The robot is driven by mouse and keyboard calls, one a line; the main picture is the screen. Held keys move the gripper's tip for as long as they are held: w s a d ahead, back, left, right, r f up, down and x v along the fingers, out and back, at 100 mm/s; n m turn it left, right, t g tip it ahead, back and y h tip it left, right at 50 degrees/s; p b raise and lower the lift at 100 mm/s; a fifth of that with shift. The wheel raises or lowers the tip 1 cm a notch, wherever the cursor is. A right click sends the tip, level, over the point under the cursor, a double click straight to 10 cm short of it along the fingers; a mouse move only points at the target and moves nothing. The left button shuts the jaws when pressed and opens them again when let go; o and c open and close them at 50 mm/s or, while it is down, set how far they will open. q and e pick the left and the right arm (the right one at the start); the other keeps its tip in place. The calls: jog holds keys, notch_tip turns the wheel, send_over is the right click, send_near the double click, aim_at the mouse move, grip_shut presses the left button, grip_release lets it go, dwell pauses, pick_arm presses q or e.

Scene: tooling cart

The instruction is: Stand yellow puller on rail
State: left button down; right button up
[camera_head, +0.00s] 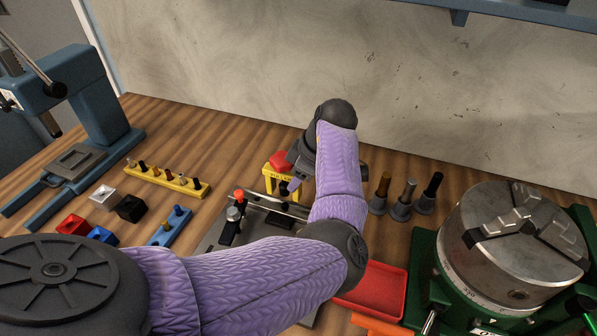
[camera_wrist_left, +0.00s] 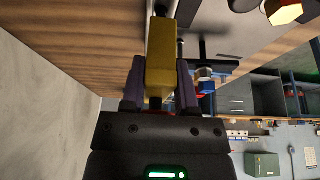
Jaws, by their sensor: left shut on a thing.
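My left gripper (camera_wrist_left: 160,98) is shut on a yellow puller (camera_wrist_left: 160,72), which sticks out from between its two purple fingers in the left wrist view. A bit of red shows at its base near the palm. In the head view my left gripper (camera_head: 293,184) is over the middle of the bench and mostly hidden by its own wrist. A yellow frame with a red top (camera_head: 281,161) shows beside it; I cannot tell if this is the held piece. Metal bars on a grey plate (camera_head: 215,236) lie just below the gripper, partly covered by my arm. My right gripper is not seen.
A yellow rack (camera_head: 183,184) with several pegs and a blue rack (camera_head: 157,238) stand left. Small coloured blocks lie nearby, beside a blue press (camera_head: 92,100). Several grey cones with handles (camera_head: 402,208), a red tray (camera_head: 385,291) and a large chuck (camera_head: 470,237) are right.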

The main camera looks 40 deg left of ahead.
aim_at(300, 188)
pick_arm(q)
notch_tip(300, 188, down, 2)
jog(key=shift+f+b, duration=0.1)
jog(key=shift+b, duration=0.55)
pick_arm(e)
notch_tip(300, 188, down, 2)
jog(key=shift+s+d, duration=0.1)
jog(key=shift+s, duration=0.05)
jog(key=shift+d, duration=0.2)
pick_arm(q)
jog(key=shift+p, duration=0.6)
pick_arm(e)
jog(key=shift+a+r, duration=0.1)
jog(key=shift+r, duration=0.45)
pick_arm(q)
jog(key=shift+f+b, duration=0.35)
jog(key=shift+f, duration=0.55)
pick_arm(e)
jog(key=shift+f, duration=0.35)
pick_arm(q)
jog(key=shift+f, duration=0.15)
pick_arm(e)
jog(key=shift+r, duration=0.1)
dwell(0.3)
pick_arm(q)
grip_release()
dwell(0.3)
